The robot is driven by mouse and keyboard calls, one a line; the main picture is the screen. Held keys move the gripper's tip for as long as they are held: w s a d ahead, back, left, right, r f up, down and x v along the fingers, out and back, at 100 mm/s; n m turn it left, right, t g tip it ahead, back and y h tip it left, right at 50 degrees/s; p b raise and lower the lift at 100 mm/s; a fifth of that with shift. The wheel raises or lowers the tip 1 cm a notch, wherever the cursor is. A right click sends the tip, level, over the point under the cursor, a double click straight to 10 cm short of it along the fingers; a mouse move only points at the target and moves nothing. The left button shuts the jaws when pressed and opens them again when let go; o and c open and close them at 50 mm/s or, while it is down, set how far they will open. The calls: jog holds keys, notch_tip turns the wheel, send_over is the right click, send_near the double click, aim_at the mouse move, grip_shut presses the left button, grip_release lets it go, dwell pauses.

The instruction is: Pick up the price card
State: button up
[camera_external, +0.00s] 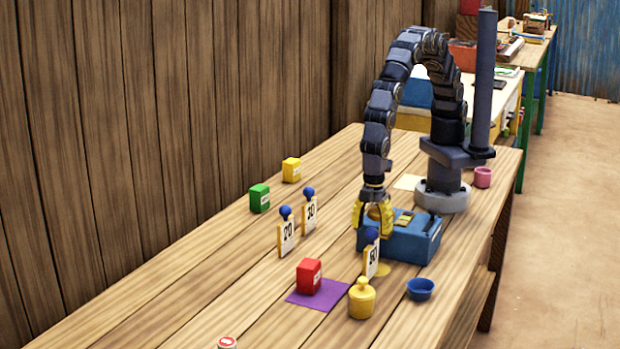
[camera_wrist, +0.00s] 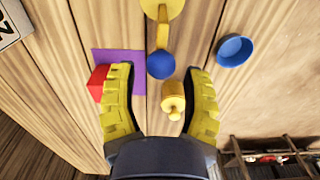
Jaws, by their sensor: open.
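Three upright white price cards with blue ball knobs stand on the table. One card (camera_external: 372,262) is in front of the blue balance box, on a yellow base; its number looks like 50 or 80. The other two, marked 20 (camera_external: 287,236) and 10 (camera_external: 309,214), stand further left. My gripper (camera_external: 373,222) is open and points down, just above the nearest card. In the wrist view, that card's blue knob (camera_wrist: 160,66) shows between the fingertips, with the card edge-on behind it. Whether the fingers reach down to knob height is unclear. A corner of another card (camera_wrist: 10,25) shows top left.
The blue box (camera_external: 415,243) stands close behind my gripper. A red block (camera_external: 309,276) on a purple mat (camera_external: 328,299), a yellow knobbed weight (camera_external: 361,300) and a blue bowl (camera_external: 420,289) surround the nearest card. Green (camera_external: 259,199) and yellow (camera_external: 291,170) blocks stand farther left.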

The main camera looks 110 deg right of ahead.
aim_at(371, 243)
notch_tip(371, 243, down, 6)
jog(key=shift+s+f, duration=0.1)
grip_shut()
dwell(0.4)
